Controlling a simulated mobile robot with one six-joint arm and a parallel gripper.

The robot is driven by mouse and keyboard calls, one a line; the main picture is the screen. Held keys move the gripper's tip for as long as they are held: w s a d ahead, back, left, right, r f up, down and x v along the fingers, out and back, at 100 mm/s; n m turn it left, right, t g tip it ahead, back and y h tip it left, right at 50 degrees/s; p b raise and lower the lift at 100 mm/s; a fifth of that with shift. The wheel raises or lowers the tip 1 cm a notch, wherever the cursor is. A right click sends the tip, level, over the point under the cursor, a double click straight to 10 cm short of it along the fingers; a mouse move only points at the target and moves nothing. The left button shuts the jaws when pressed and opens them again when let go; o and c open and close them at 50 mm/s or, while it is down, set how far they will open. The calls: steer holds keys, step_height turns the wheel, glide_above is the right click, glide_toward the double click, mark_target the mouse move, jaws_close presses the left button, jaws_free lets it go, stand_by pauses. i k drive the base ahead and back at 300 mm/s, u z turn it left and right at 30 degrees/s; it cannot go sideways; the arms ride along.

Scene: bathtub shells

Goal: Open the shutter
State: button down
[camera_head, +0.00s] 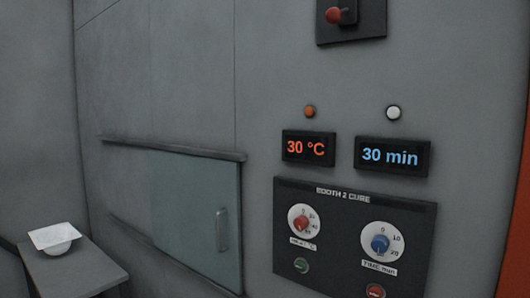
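The shutter (185,215) is a flat grey-green panel on the left part of the wall, in the head view. It sits at the right end of a dark upper rail (175,149) and a lower rail (130,228). A vertical grey bar handle (222,230) stands near the panel's right edge. Plain grey wall shows between the rails left of the panel. What lies behind the panel is hidden. My gripper is not in view.
A small grey table (85,275) at lower left bears a white bowl (57,238). Right of the shutter are a dark control panel (350,225) with red and blue dials, two displays reading 30 °C and 30 min, and a red-knobbed lever (335,15) above.

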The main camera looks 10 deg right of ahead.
mark_target(194, 200)
steer(key=u, duration=0.35)
steer(key=i, duration=1.05)
steer(key=u, duration=0.35)
